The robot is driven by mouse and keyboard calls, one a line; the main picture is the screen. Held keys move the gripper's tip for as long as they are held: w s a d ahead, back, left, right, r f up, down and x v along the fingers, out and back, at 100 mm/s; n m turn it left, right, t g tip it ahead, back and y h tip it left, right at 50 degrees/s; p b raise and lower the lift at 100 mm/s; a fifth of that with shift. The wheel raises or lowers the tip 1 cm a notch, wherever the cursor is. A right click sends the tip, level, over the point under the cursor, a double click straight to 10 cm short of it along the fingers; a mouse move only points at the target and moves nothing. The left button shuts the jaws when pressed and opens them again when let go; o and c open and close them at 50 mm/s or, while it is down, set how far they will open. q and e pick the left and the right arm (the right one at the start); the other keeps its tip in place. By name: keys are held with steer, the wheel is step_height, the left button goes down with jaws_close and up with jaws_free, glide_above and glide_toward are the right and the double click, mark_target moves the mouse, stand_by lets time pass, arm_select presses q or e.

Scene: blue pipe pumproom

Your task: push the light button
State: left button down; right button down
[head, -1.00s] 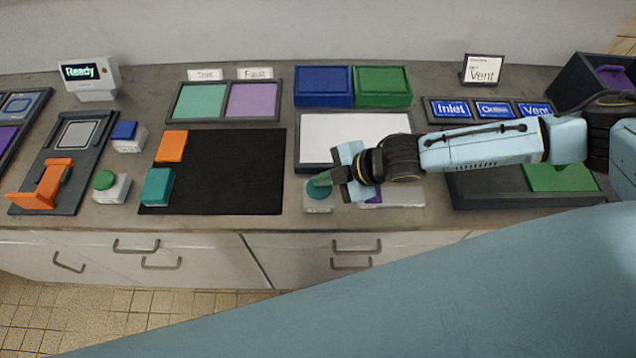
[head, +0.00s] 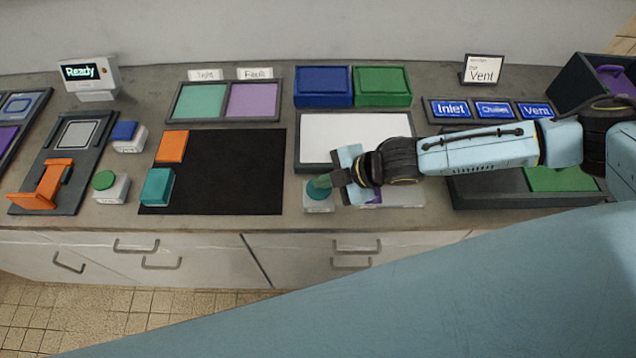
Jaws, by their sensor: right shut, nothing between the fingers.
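A teal round button (head: 319,194) on a small pale base stands near the counter's front edge, below the white panel (head: 352,136) in its dark frame. My right gripper (head: 319,182) comes in from the right with its fingers shut and empty. My left gripper is not in view.
A green button (head: 104,181) and a blue button (head: 124,131) stand on the left. A black mat (head: 235,170) holds orange and teal blocks. Blue and green boxes (head: 382,85) stand behind the white panel. A display (head: 88,75) reads "Ready".

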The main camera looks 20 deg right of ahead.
steer(key=shift+f, duration=0.35)
stand_by(0.4)
steer(key=shift+r, duration=0.1)
steer(key=shift+r+p, duration=0.7)
steer(key=shift+p, duration=0.15)
step_height(320, 180, up, 6)
steer(key=p, duration=0.6)
